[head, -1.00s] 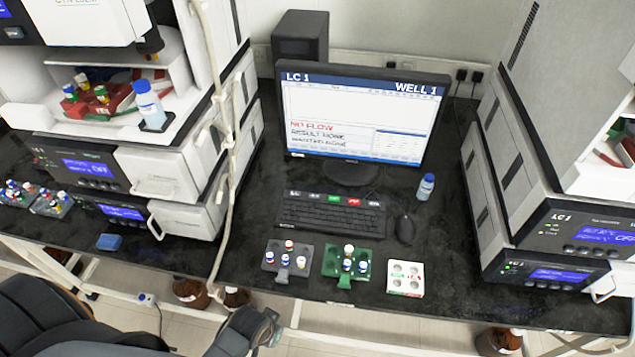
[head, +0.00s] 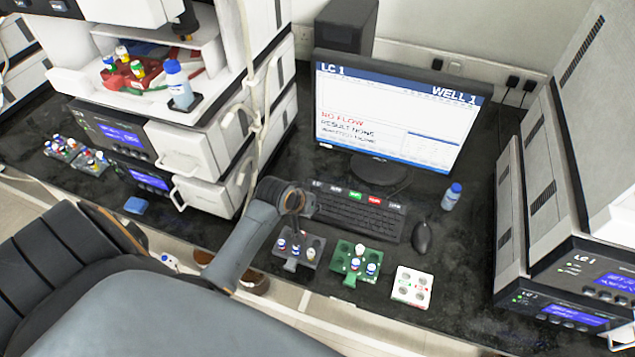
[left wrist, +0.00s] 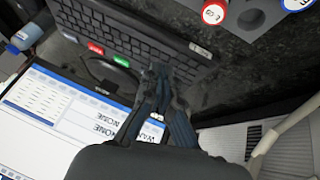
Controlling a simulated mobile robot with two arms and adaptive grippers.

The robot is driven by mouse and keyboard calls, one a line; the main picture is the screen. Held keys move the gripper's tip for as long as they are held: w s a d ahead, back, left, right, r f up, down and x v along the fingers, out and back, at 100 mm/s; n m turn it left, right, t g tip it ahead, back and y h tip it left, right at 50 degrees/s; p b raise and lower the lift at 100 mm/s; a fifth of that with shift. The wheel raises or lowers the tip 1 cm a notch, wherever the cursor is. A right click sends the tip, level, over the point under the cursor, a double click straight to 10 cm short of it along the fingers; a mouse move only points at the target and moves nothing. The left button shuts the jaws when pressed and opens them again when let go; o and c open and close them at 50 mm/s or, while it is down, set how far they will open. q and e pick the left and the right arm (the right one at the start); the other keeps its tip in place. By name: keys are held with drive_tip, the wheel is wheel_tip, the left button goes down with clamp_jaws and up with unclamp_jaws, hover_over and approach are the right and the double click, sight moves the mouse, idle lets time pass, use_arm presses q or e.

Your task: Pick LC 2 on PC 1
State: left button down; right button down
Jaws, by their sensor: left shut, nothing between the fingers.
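The PC monitor (head: 395,115) stands at the back of the bench. Its screen reads LC 1 at top left and WELL 1 at top right, with NO FLOW in red. The black keyboard (head: 350,217) lies in front of it, with white, green (head: 355,195) and red (head: 374,201) labelled keys along its far edge. The small key labels are not readable. My left gripper (head: 307,204) is at the keyboard's left end, shut and empty. In the left wrist view its fingertips (left wrist: 160,72) appear over the keyboard (left wrist: 140,30), close to its labelled row; contact cannot be told. My right gripper is not in view.
A grey vial rack (head: 300,262), a green rack (head: 345,278) and a white rack (head: 412,288) stand along the front edge. A mouse (head: 422,237) and a blue-capped bottle (head: 452,196) are right of the keyboard. Instrument stacks flank the bench; a tube hangs at left.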

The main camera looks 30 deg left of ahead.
sight(315, 185)
use_arm(q)
drive_tip(key=w+a+r+n+t, duration=0.2)
drive_tip(key=w+a+r+n, duration=0.2)
drive_tip(key=w+a, duration=0.3)
drive_tip(key=w+r, duration=0.1)
drive_tip(key=w, duration=0.3)
drive_tip(key=shift+w+a+t, duration=0.15)
drive_tip(key=shift+w+t, duration=0.1)
drive_tip(key=shift+t, duration=0.05)
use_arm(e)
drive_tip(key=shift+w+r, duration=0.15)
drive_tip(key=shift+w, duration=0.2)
use_arm(q)
drive_tip(key=shift+f, duration=0.1)
